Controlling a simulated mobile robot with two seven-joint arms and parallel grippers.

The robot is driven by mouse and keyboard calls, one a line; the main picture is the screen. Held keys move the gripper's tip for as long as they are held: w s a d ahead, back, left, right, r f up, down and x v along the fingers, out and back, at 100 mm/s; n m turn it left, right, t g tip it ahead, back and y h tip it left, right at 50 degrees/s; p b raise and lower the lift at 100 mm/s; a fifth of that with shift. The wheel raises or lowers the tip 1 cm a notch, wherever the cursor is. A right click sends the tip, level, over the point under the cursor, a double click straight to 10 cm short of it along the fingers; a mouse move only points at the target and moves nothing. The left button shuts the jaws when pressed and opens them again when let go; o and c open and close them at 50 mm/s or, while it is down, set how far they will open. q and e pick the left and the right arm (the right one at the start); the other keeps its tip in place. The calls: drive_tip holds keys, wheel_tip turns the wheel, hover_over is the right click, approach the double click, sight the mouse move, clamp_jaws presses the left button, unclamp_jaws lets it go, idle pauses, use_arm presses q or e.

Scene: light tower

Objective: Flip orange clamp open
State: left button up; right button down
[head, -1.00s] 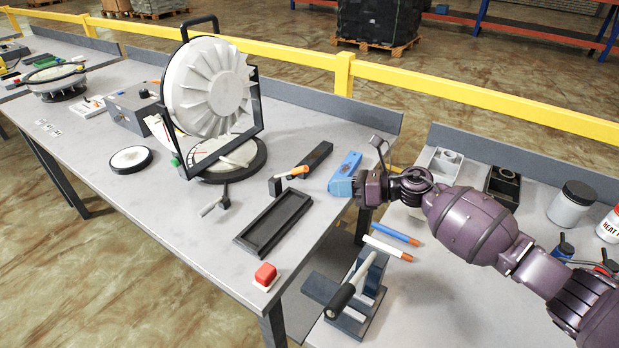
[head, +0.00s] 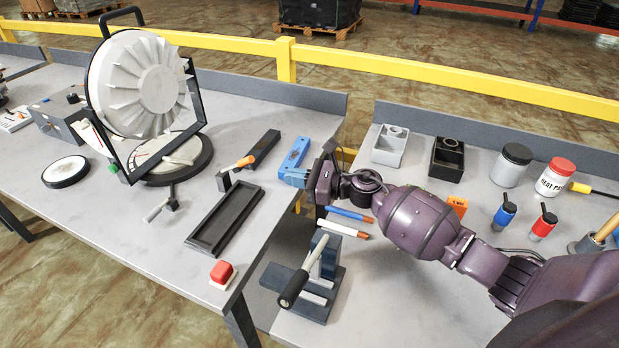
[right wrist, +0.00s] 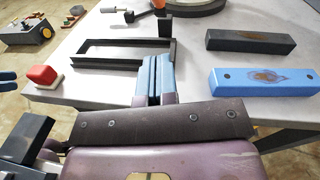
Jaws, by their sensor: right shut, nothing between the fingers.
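The orange clamp shows in the head view as an orange-tipped lever (head: 245,162) on a small dark upright (head: 223,181), at the far end of a black rectangular frame. Its lever slants up to the right. In the right wrist view only a bit of orange (right wrist: 157,4) shows at the top edge, and the dark upright (right wrist: 165,27) stands behind the frame. My right gripper (head: 291,178) has its blue fingers pressed together and empty, to the right of the clamp and apart from it. The shut fingers (right wrist: 154,75) also show in the right wrist view.
The black frame (head: 200,245), black bar (head: 262,146), blue bar (head: 293,153) and red button (head: 221,272) lie around the clamp. A lever fixture (head: 310,290) and pens lie on the right bench. A gap separates the benches.

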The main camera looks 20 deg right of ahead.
sight(237, 166)
drive_tip(key=x, duration=0.3)
drive_tip(key=shift+w+a, duration=0.1)
use_arm(q)
drive_tip(key=shift+w+r+p, duration=0.25)
drive_tip(key=shift+r+p, duration=0.55)
drive_tip(key=shift+r, duration=0.45)
use_arm(e)
drive_tip(key=a+r, duration=0.1)
drive_tip(key=w+a+r, duration=0.1)
drive_tip(key=a, duration=0.1)
drive_tip(key=shift+w+r, duration=0.3)
drive_tip(key=shift+w, duration=0.05)
